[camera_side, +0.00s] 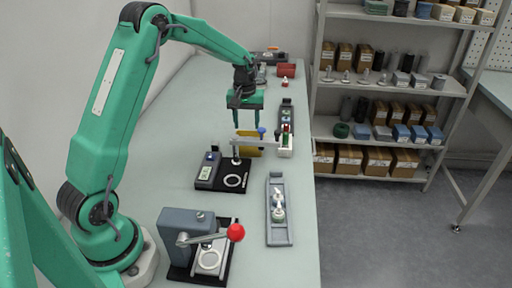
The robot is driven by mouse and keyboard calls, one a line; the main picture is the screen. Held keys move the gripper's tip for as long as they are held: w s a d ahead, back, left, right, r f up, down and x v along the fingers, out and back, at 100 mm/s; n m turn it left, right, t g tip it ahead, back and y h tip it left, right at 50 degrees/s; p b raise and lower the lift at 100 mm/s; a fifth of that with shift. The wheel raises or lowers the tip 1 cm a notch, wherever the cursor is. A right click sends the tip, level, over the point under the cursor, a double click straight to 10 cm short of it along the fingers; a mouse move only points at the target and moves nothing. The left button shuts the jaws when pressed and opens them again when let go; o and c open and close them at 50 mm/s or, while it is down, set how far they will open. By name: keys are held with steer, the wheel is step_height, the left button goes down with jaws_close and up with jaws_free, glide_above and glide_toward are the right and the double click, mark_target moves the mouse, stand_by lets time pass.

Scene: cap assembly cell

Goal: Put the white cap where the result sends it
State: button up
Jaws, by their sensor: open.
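My gripper (246,127) hangs over the middle of the bench, fingers pointing down and apart, with nothing visible between them. A grey tray (279,238) at the near right holds small whitish pieces (278,205); I cannot tell which is the white cap. A tester-like device (208,172) with a small display stands on a black base with a pale ring (235,181); the ring looks empty. A dark tray (287,105) with small round pieces lies beyond. No result is readable on the display.
A press (188,230) with a red ball lever (235,232) stands in front. A yellow block (249,141), a blue knob (262,131) and a white-green holder (286,150) crowd the area below my gripper. A red bin (287,70) is at the back. Shelves stand right.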

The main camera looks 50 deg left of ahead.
steer(key=shift+s+a+r, duration=0.15)
steer(key=shift+r, duration=2.2)
steer(key=s+d+r+m+t, duration=0.2)
steer(key=s+d+r+m, duration=0.2)
steer(key=s+d+r, duration=0.7)
steer(key=s+d+m+t, duration=0.1)
steer(key=s+d+m, duration=0.1)
steer(key=s, duration=0.6)
steer(key=s+d+m+t, duration=0.2)
steer(key=s+d+m, duration=0.1)
steer(key=s, duration=0.4)
steer(key=shift+s+d, duration=0.35)
steer(key=shift+d, duration=0.1)
steer(key=shift+r, duration=0.1)
